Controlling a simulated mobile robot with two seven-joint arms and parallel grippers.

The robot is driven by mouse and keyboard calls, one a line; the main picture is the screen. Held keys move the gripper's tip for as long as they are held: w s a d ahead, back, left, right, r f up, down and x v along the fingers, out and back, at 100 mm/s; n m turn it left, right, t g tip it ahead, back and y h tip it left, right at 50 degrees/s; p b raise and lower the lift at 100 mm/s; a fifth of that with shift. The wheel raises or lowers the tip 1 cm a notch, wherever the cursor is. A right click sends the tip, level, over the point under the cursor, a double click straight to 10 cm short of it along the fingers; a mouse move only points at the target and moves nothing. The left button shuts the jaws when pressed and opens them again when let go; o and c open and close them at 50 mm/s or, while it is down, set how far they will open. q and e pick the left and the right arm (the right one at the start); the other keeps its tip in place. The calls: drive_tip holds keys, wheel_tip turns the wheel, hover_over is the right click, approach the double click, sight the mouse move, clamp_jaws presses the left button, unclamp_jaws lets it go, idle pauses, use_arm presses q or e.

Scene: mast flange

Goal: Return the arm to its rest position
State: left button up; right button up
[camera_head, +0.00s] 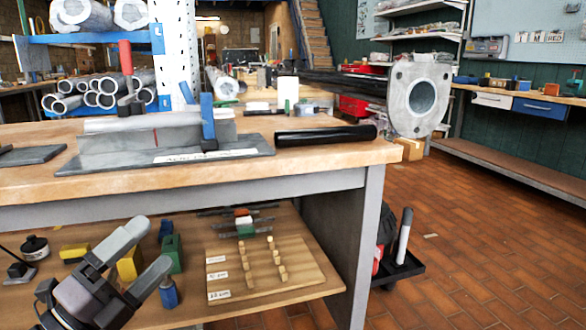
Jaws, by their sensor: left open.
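My left gripper (149,246) is at the lower left, in front of the workbench's lower shelf. Its two grey fingers are spread apart with nothing held between them, and they point up and to the right. The rest of my left arm is below the picture edge. My right gripper is not in view. A grey flange (408,122) with a round bore is at the end of a dark mast tube (335,84), which juts out at the bench's right end.
The wooden workbench (330,158) bears a grey jig plate (250,150) and a black tube (325,136). The lower shelf holds a pegboard (310,272), a yellow block (130,264) and a green block (172,252) close by my gripper. Brick floor (500,240) is open at right.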

use_arm(q)
drive_tip(key=s+d+f+n+g+y, duration=0.1)
drive_tip(key=s+d+f+n+g, duration=0.1)
drive_tip(key=s+d+f+n, duration=0.4)
drive_tip(key=s+d+f+n+g+y, duration=0.2)
drive_tip(key=d+f+n+g, duration=0.1)
drive_tip(key=f+n, duration=0.7)
drive_tip(key=s+d+f+n+g+y, duration=0.1)
drive_tip(key=s+d+f+n+g, duration=0.1)
drive_tip(key=s+d+f+n, duration=0.5)
drive_tip(key=s+a+r+n+g+y+p, duration=0.1)
drive_tip(key=a+r+y+p, duration=0.4)
drive_tip(key=a+r+p, duration=0.9)
wheel_tip(320, 180, up, 2)
drive_tip(key=s+p, duration=0.1)
drive_tip(key=p, duration=1.7)
drive_tip(key=shift+a+r+n, duration=0.15)
drive_tip(key=shift+a+n, duration=0.25)
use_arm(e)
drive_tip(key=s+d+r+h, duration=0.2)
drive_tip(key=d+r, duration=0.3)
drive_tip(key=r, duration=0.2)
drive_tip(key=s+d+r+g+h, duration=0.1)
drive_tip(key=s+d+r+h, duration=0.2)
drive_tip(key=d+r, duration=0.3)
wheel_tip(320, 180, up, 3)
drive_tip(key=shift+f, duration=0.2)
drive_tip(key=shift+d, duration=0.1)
